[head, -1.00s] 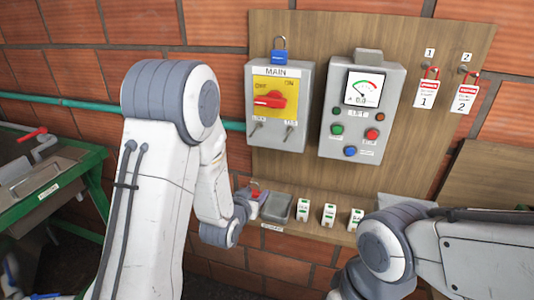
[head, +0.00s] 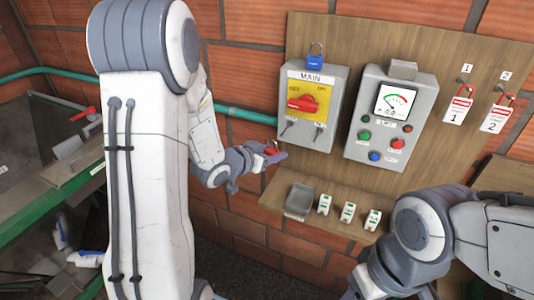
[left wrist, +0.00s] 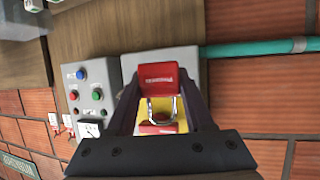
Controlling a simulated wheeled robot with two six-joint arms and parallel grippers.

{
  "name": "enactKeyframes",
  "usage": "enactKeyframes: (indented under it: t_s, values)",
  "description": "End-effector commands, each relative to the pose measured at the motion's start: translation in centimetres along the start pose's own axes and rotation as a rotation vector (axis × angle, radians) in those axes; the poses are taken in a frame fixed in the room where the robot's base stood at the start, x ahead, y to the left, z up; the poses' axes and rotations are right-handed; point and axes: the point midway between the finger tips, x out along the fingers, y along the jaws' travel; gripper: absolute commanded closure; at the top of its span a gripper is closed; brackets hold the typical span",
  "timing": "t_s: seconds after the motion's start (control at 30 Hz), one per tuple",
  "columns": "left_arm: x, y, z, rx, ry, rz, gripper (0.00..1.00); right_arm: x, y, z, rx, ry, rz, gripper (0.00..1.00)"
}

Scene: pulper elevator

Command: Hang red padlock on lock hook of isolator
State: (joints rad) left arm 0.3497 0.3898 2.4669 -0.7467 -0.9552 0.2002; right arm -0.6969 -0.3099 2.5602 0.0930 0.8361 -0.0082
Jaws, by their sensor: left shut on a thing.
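My left gripper (head: 277,154) is shut on the red padlock (head: 271,149), just below and left of the isolator box (head: 333,103). In the left wrist view the padlock body (left wrist: 158,74) is between the fingers, its silver shackle (left wrist: 161,108) pointing toward the isolator's yellow plate and red handle (left wrist: 157,127). The lock hook (head: 287,130) is a small metal piece at the box's lower left, apart from the padlock in the head view. It cannot be made out in the left wrist view. My right arm shows at lower right, but its fingers are out of view.
A blue padlock (head: 315,61) sits on top of the isolator. The meter panel (head: 388,118) stands to its right, and two red-topped tags (head: 458,108) hang farther right. The shelf below holds a grey tray (head: 299,199) and several small green-white items (head: 347,211).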

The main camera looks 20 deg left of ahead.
Motion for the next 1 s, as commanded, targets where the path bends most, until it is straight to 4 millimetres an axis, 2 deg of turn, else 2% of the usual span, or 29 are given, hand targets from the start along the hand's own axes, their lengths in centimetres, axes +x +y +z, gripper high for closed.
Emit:
enactKeyframes:
  t_s: [1.0]
  values:
    - [5.8,-1.6,-1.5,0.001,0.001,-0.001,1.00,-0.1,0.0,0.0,0.000,0.000,0.000,0.43]
